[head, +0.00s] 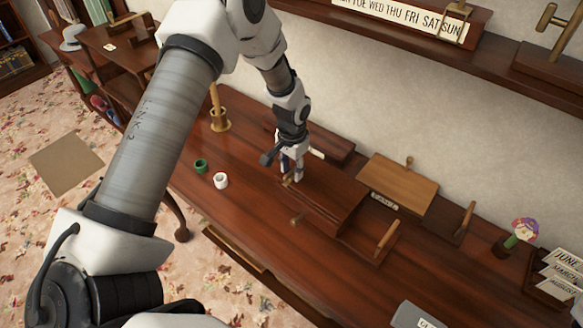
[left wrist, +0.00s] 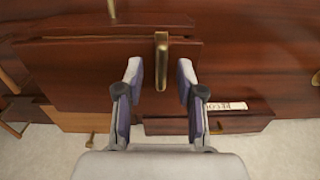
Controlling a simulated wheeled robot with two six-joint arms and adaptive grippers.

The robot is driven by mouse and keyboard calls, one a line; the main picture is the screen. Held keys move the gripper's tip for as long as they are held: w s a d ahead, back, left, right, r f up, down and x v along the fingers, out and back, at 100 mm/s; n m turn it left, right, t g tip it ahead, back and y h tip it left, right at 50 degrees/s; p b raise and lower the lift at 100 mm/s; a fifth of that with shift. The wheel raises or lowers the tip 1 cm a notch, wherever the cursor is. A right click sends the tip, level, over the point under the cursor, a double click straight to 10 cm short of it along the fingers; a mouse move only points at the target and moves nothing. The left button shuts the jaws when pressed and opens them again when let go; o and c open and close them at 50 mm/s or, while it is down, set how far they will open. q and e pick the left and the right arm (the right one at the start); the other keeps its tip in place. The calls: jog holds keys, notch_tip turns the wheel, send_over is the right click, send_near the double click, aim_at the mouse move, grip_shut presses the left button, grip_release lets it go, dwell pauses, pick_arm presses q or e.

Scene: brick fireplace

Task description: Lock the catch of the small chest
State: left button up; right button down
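The small chest (head: 335,197) is a dark reddish-brown wooden box on the long wooden desk, in the middle of the head view. Its dark wooden surface (left wrist: 85,75) fills the upper left of the left wrist view. A brass catch (left wrist: 162,58) stands at its edge there; a bit of brass shows beside the fingers in the head view (head: 288,181). My left gripper (head: 292,176) is at the chest's left end. In the left wrist view the gripper (left wrist: 160,78) is open, with one finger on each side of the catch and gaps between. My right gripper is not in view.
A wooden board with a label (head: 400,182) lies right of the chest, near wooden blocks with handles (head: 387,238). The desk front (head: 340,285) has clear room.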

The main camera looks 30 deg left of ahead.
aim_at(292, 171)
pick_arm(q)
jog(key=shift+r, duration=0.15)
notch_tip(292, 171, up, 12)
dwell(0.3)
jog(key=shift+w, duration=0.1)
jog(key=shift+f, duration=0.25)
